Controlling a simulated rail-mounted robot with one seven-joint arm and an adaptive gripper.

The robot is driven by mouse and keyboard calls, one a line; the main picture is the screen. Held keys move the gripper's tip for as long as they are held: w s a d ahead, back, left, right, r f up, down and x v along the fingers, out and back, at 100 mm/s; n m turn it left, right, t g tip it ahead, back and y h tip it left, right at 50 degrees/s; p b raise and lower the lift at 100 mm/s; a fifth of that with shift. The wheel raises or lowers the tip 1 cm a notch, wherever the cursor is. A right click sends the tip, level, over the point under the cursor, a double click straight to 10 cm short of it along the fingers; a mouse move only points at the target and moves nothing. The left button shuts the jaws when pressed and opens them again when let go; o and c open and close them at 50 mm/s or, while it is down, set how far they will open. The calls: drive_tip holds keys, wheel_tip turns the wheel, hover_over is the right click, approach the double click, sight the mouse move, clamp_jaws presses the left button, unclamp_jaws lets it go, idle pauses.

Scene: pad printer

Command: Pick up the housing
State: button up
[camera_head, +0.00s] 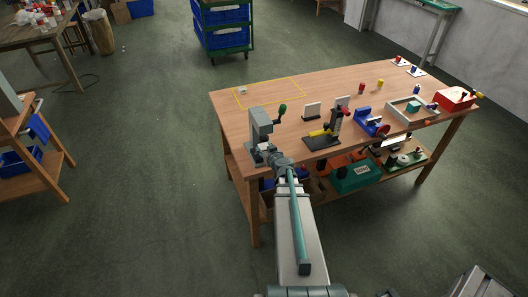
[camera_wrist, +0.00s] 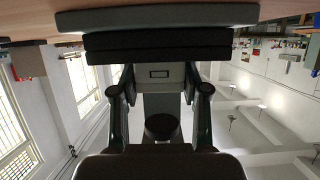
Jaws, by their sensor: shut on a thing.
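My gripper (camera_head: 272,153) is at the near left edge of the wooden bench, right by the base of a grey press (camera_head: 258,126) with a green-knobbed lever. In the wrist view, a wide grey slab with dark bars under it (camera_wrist: 158,17) lies across the top, in front of my jaws. I take this to be the housing, held in my shut gripper. The jaw tips are hidden behind it. In the head view my wrist and gripper hide the held piece, so I cannot tell whether it touches the bench.
The bench (camera_head: 300,90) has a yellow-outlined area with a small white block (camera_head: 243,89) at its far left. A black-and-yellow fixture (camera_head: 322,136), a blue vise (camera_head: 371,122), a white tray (camera_head: 407,117) and a red box (camera_head: 454,99) stand to the right. The lower shelf holds a green box (camera_head: 352,179).

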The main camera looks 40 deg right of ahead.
drive_tip(key=shift+c, duration=1)
drive_tip(key=shift+r, duration=0.15)
